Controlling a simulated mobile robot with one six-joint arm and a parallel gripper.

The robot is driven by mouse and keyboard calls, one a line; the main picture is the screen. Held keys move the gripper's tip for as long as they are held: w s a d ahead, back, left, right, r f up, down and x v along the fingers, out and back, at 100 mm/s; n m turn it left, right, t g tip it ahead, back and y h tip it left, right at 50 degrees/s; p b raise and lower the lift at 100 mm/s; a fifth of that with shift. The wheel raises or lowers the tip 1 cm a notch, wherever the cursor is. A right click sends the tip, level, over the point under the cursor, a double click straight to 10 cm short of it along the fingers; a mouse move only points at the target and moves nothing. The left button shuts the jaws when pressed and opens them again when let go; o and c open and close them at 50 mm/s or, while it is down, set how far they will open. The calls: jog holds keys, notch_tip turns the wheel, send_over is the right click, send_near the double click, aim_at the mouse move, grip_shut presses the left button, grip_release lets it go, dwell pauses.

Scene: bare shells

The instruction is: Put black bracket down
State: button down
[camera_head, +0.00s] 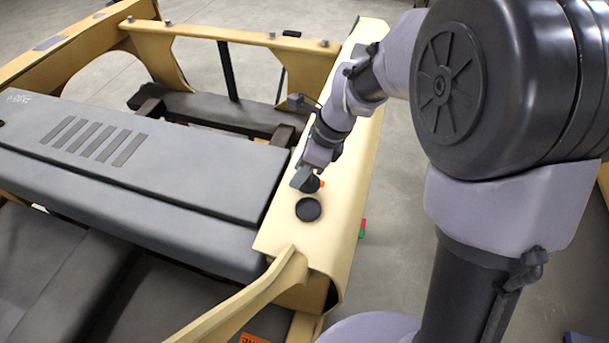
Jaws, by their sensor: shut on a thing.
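My gripper (304,181) points down over the cream-yellow side beam (345,190) of the large frame. It is shut on a small dark piece, which I take to be the black bracket (314,185). The fingers hide part of the bracket, and its full shape is too small to make out. It is at or just above the beam's top face; I cannot tell whether it touches. A round black disc (308,209) lies flat on the beam just in front of the gripper.
A grey panel with dark slots (140,160) lies left of the beam. A cross rail with knobs (225,35) is at the back. A small orange piece (322,183) shows beside the gripper. Red and green bits (362,229) show at the beam's right side. Grey floor (400,200) lies to the right.

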jog(key=f+b, duration=0.1)
jog(key=f, duration=0.2)
jog(key=f+b, duration=0.1)
jog(key=f, duration=0.2)
jog(key=f+b, duration=0.1)
jog(key=f, duration=0.3)
jog(key=shift+s, duration=0.35)
jog(key=c, duration=0.9)
grip_release()
jog(key=shift+r, duration=0.15)
jog(key=shift+c, duration=0.2)
